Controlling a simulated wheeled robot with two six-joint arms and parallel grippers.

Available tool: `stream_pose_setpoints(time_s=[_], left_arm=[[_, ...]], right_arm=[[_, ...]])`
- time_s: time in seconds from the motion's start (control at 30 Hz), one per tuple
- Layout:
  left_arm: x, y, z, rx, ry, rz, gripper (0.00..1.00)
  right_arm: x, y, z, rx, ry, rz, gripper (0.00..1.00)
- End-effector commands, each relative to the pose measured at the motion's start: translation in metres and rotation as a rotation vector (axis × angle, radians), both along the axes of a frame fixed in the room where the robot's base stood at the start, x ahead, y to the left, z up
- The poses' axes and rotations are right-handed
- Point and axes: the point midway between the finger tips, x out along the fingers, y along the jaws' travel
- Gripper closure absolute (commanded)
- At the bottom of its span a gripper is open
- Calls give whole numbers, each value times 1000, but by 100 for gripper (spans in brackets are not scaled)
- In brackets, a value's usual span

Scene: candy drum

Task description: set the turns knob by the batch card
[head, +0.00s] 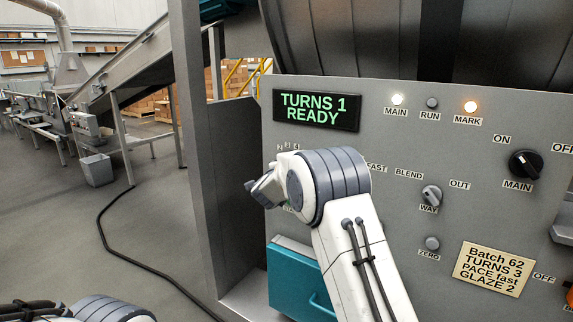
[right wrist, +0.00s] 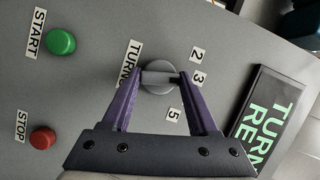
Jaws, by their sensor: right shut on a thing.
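The turns knob (right wrist: 157,88) is a round grey dial with a raised bar, on the grey panel. My right gripper (right wrist: 161,77) is shut on the bar, one purple finger at each end. Marks 2, 3 and 5 show beside the knob; a finger seems to cover 4. I cannot tell which mark the knob points to. In the head view my right gripper (head: 264,188) is at the panel and my arm hides the knob. The batch card (head: 494,268) reads Batch 62, TURNS 3, PACE fast, GLAZE 2. The display (head: 316,109) reads TURNS 1 READY. My left gripper is out of view.
A green START button (right wrist: 61,41) and a red STOP button (right wrist: 43,138) lie left of the knob in the wrist view. The WAY knob (head: 432,195), ZERO button (head: 432,243) and black MAIN switch (head: 525,163) are farther right. A teal drawer (head: 297,285) is below.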

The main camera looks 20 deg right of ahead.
Motion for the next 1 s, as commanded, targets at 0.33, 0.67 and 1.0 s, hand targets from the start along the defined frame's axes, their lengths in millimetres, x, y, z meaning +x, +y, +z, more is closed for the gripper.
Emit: stream_pose_setpoints(time_s=[0.33, 0.67, 1.0], left_arm=[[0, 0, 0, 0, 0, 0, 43], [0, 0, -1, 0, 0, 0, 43], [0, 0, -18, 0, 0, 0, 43]], right_arm=[[0, 1, -2, 1, 3, 1, 10], [-1, 1, -1, 1, 0, 1, 10], [-46, 28, 3, 2, -1, 4, 10]])
